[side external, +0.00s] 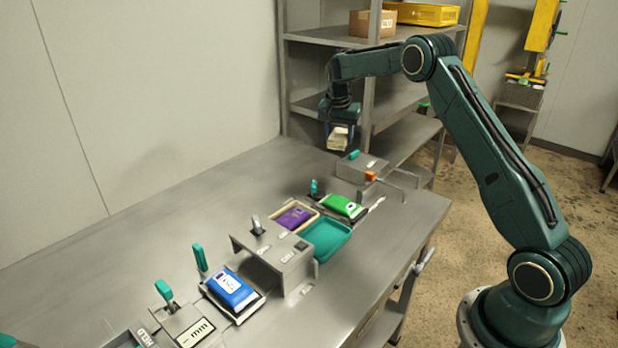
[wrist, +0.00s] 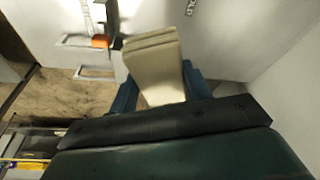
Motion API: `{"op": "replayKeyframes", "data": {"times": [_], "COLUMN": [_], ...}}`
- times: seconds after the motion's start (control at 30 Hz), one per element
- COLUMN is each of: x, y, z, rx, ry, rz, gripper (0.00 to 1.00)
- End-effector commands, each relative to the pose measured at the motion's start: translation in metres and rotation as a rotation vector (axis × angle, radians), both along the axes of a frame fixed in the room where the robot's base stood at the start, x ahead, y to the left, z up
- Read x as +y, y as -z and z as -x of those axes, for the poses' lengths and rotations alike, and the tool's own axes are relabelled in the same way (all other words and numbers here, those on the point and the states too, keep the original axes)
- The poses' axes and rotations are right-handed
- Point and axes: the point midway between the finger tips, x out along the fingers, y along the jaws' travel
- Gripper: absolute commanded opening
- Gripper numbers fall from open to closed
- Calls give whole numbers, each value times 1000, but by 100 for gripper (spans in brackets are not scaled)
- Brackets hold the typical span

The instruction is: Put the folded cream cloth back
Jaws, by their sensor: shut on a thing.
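The folded cream cloth (side external: 339,138) hangs from my gripper (side external: 340,123) at the far end of the steel table. My gripper points down and is shut on the cloth. In the wrist view the cloth (wrist: 152,62) shows as a layered cream block between the blue fingers (wrist: 160,90). The cloth is held above the tabletop, left of a grey metal block with a teal handle. Whether its lower edge touches anything is hidden.
The steel table (side external: 120,235) holds a blue pouch (side external: 230,288), a teal tray (side external: 327,238), a purple pouch (side external: 294,217), a green pouch (side external: 343,206) and an orange-tipped lever (side external: 371,176). A shelf rack (side external: 310,104) stands behind. The table's left side is clear.

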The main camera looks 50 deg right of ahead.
Motion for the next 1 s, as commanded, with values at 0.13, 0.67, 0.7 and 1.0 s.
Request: {"op": "replayKeyframes", "data": {"times": [0.13,0.67,0.7,1.0], "x": [0,0,0,0], "y": [30,98,99,112], "z": [1,0,0,1], "rx": [3,0,-1,2], "ry": [1,2,2,1], "rz": [-1,0,1,-1], "gripper": [30,30,30,30]}}
